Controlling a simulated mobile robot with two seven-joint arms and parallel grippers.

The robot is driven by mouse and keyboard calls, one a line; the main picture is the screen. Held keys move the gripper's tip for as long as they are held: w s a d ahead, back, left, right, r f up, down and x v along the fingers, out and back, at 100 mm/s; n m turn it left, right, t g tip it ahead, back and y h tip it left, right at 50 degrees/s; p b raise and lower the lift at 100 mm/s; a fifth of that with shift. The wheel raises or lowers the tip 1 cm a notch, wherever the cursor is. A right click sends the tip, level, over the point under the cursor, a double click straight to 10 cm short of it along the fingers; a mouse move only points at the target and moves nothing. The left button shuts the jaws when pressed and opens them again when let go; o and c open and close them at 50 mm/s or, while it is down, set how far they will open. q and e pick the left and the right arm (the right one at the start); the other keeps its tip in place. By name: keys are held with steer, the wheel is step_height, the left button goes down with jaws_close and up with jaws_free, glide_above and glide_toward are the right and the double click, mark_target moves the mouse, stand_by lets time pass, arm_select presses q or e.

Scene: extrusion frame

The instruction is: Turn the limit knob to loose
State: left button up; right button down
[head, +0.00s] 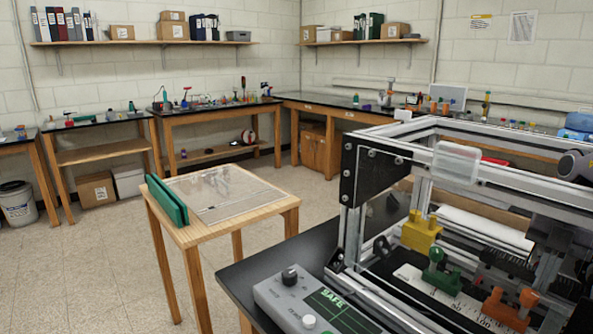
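A grey control box (272,297) sits on the dark table at the lower middle, partly cut off by the bottom edge. A black knob (289,276) stands on its top; its pointer direction is too small to read. A white round knob or button (309,321) is nearer the front. A dark panel with green lettering "SAFE" (333,296) is to the right of the knobs. I cannot read any knob labels, so I cannot tell which knob is the limit knob. Neither gripper shows clearly in the head view, and nothing touches the control box.
An aluminium extrusion frame (352,220) with a black corner plate stands right behind the box. Inside are a yellow block (421,232), a green clamp (440,270) and an orange clamp (508,308). A small wooden table (284,202) stands left. Open floor lies at lower left.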

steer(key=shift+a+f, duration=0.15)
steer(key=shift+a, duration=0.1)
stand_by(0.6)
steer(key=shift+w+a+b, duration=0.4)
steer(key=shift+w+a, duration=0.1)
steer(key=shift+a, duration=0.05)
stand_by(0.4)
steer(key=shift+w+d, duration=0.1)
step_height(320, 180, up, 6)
steer(key=p, duration=0.3)
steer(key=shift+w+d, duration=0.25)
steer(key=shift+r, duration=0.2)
